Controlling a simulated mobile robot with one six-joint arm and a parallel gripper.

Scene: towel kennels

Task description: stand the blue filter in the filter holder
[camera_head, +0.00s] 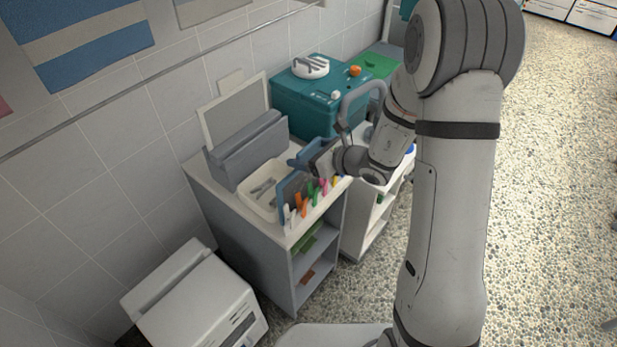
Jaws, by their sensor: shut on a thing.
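The blue filter (290,187) is a thin blue panel, held upright near the right side of the cart top, behind a row of coloured clips. My gripper (303,163) is shut at its upper edge; the exact contact is small and hard to see. The filter holder (245,152) seems to be the long grey slotted block at the back left of the cart top. A pale framed panel (235,110) stands at or behind it. The filter is to the right of the holder and apart from it. Whether the filter's lower edge touches anything is hidden.
A cream tray (252,205) with small tools lies between holder and filter. Coloured clips (310,195) line the cart's (215,190) front edge. A teal box (315,105) with items on its lid stands behind. A white machine (200,300) stands front left; the wall is close behind.

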